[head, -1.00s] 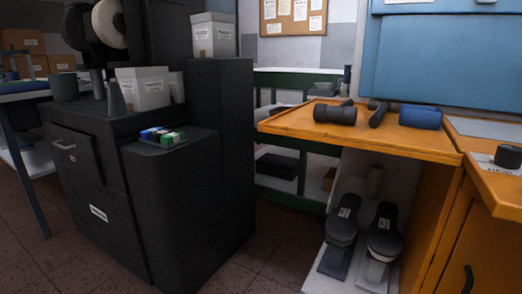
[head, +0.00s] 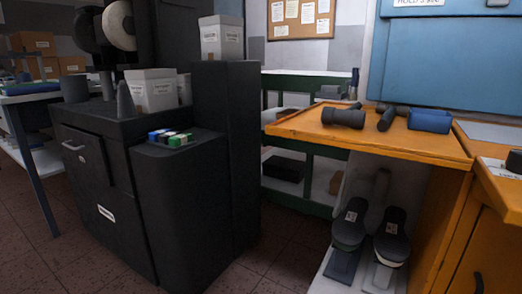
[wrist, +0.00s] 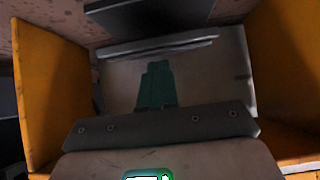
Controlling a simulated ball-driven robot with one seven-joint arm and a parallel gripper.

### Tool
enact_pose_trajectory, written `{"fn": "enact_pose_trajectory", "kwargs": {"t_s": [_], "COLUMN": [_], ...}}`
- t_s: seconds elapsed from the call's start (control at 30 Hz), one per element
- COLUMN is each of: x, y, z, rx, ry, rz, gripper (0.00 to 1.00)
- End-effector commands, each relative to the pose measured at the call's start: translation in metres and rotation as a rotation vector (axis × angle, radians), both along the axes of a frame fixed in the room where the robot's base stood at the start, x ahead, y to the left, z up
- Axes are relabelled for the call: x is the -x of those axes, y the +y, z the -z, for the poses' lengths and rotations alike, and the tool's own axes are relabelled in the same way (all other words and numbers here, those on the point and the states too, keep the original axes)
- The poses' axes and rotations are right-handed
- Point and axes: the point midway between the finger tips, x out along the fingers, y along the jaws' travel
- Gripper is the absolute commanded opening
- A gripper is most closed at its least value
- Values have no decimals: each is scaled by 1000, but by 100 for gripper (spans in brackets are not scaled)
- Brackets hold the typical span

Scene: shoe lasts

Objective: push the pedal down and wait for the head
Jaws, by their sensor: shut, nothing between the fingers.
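Two dark, shoe-shaped pedals stand side by side under the orange bench in the head view: a left pedal (head: 348,231) and a right pedal (head: 391,243), each with a small pale label. I cannot tell whether either is pressed. My gripper (wrist: 155,64) shows in the wrist view as dark green fingers, shut together and empty, ahead of a grey plate. Beyond the fingertips is a grey-edged, dark-topped piece (wrist: 155,46); I cannot tell which pedal or part it is, or whether the fingers touch it. The gripper is not seen in the head view. No moving head is clearly identifiable.
The orange bench (head: 400,148) carries dark rollers and a blue block (head: 431,121). In the wrist view, orange panels (wrist: 55,88) flank the gripper on both sides. A black machine cabinet (head: 185,220) stands at left. Tiled floor (head: 275,250) lies open between it and the bench.

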Motion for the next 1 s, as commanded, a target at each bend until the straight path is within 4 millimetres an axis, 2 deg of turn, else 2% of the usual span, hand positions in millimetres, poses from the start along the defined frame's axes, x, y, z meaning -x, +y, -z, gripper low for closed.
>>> {"fn": "enact_pose_trajectory", "kwargs": {"t_s": [0.33, 1.0], "x": [0, 0], "y": [0, 0], "z": [1, 20], "rx": [0, 0], "ry": [0, 0], "rz": [0, 0], "gripper": [0, 0]}}
